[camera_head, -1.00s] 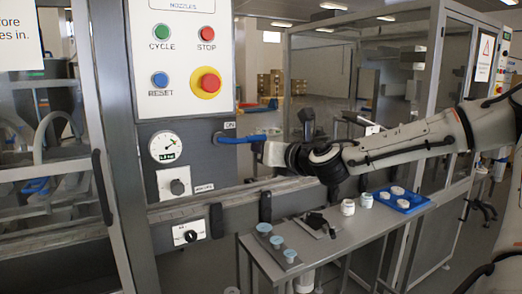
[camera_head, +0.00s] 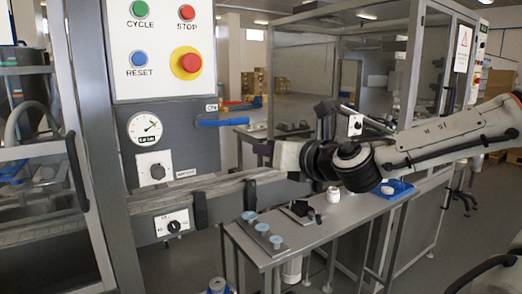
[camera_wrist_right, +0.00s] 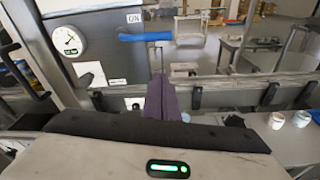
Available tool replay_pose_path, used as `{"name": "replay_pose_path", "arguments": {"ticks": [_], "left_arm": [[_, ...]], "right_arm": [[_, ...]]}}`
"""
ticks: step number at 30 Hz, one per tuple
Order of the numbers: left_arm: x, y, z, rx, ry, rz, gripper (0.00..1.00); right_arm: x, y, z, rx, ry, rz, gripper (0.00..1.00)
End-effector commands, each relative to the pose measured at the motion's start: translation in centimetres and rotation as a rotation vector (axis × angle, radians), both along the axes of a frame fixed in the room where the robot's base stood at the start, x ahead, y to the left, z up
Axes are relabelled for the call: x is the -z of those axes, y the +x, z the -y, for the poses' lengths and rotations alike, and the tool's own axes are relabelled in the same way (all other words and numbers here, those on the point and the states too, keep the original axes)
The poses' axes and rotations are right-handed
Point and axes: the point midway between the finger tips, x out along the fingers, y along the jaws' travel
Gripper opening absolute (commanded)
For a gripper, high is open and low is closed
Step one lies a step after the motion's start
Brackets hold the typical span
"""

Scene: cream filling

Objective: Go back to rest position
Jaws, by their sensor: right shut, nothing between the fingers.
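My right gripper (camera_head: 263,149) reaches in from the right at the machine front. It is shut and empty, below and to the right of the blue lever (camera_head: 222,122), with a gap between them. In the wrist view its dark fingers (camera_wrist_right: 162,97) are together, below the blue lever (camera_wrist_right: 145,37), which lies level beside the ON label. The right forearm (camera_head: 450,138) stretches across the right side of the head view, above the small table (camera_head: 325,231). My left gripper is not in view.
The machine panel has a gauge (camera_head: 145,129), knobs and buttons. The table holds blue-topped pieces (camera_head: 262,228), a dark item (camera_head: 300,209), a white jar (camera_head: 333,194) and a blue tray (camera_head: 403,187), partly hidden by my wrist. A glass-walled frame stands behind.

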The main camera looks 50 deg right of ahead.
Motion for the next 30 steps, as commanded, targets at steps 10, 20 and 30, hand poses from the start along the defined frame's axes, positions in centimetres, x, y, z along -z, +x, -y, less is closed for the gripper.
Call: {"name": "replay_pose_path", "arguments": {"ticks": [10, 20, 30], "left_arm": [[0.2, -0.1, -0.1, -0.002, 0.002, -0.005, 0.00], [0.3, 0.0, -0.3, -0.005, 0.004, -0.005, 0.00], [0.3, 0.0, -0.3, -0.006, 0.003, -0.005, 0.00]], "right_arm": [[0.0, 0.0, 0.0, 0.000, 0.000, -0.001, 0.00], [3.8, 2.4, -2.2, -0.062, 0.118, -0.030, 0.00], [20.9, 7.5, -13.4, -0.181, 0.773, -0.153, 0.00]]}}
